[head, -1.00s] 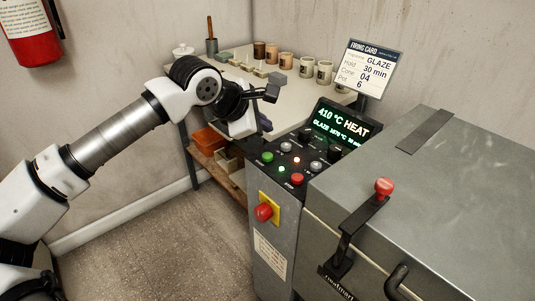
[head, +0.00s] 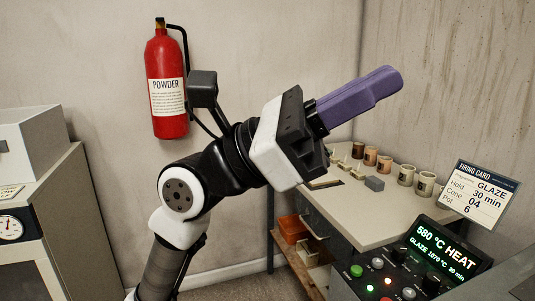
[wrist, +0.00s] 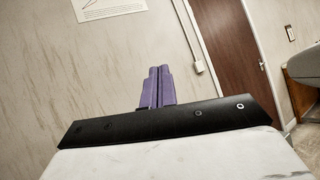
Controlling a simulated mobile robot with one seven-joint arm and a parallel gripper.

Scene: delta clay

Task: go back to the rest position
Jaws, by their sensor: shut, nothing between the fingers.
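My gripper (head: 388,82) is raised in the head view, its purple fingers together and pointing up to the right. It is held in the air in front of the wall, above the far table. In the wrist view the two purple fingers (wrist: 157,87) lie side by side with nothing held between them. My arm bends at the joint below and left of the gripper.
A red fire extinguisher (head: 167,85) hangs on the wall behind my arm. A table (head: 370,222) with several cups stands at right. The kiln's control panel (head: 445,247) reads 580 °C HEAT, beside a firing card (head: 478,200). A grey cabinet (head: 50,190) stands at left. The wrist view shows a brown door (wrist: 232,45).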

